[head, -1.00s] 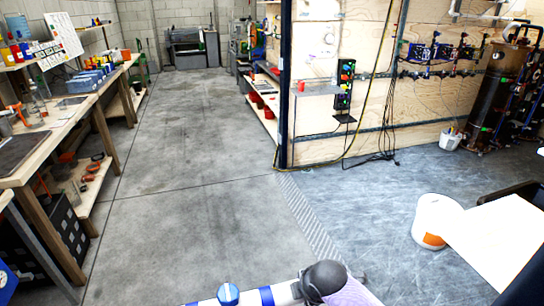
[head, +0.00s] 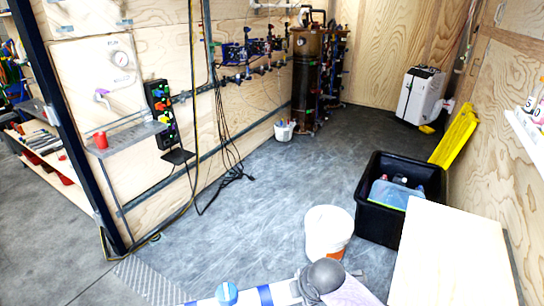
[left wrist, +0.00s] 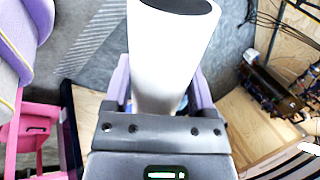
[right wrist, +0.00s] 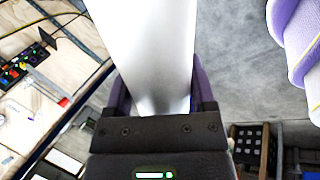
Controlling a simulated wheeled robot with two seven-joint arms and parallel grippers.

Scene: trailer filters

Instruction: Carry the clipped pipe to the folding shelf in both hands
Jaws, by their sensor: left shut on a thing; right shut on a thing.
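The pipe shows as a wide white tube in the left wrist view (left wrist: 165,60), with a dark open end, and in the right wrist view (right wrist: 145,50). My left gripper (left wrist: 162,92) is shut on it with purple fingers on both sides. My right gripper (right wrist: 160,95) is also shut on it. In the head view a white tube with blue bands (head: 284,293) crosses the bottom edge; it looks like the pipe, partly cut off. A grey shelf (head: 125,138), which looks like the folding shelf, juts from the plywood wall at left, over a diagonal strut.
A red cup (head: 100,139) stands on the shelf. A control box (head: 161,113) and hanging cables are beside it. A dark post (head: 68,120) stands left of it. A white bucket (head: 328,232), black crate (head: 375,222) and pale board (head: 453,258) are at right. Grey floor lies clear between.

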